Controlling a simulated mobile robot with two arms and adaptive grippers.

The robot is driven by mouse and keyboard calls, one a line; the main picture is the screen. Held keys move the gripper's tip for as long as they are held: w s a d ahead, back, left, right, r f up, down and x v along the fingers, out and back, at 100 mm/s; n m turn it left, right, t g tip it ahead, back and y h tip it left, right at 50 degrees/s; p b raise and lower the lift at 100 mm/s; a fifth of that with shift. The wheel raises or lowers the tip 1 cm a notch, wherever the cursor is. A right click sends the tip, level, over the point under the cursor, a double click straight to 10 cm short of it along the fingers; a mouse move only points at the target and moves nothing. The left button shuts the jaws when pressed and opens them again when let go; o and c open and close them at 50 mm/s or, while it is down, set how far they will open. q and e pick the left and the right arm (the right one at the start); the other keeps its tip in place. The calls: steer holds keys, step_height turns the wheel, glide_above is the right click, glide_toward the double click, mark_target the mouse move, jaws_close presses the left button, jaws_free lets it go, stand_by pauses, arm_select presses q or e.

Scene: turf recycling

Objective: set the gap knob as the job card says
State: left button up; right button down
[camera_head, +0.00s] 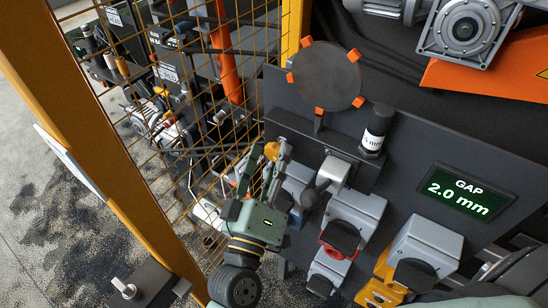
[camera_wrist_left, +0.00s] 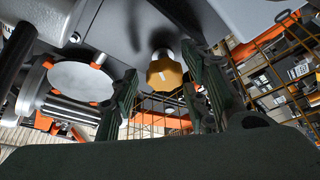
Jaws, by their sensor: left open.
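The gap knob is a yellow-orange lobed knob (camera_wrist_left: 166,74) with a pale mark on its face, on a metal shaft in the left wrist view. In the head view a bit of it (camera_head: 272,150) shows between my finger ends. My left gripper (camera_head: 267,160) is open. In its wrist view the fingers (camera_wrist_left: 160,88) stand on either side of the knob, with no clear contact. The gap display (camera_head: 467,195) reads 2.0 mm. A white sheet (camera_head: 72,163) hangs on the yellow post, seen edge-on and unreadable; I cannot tell whether it is the job card. My right gripper is not seen.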

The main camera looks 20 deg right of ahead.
arm_select(q)
steer(key=v, duration=1.1)
steer(key=shift+s+a, duration=0.15)
steer(key=shift+s, duration=0.25)
steer(key=shift+f, duration=0.2)
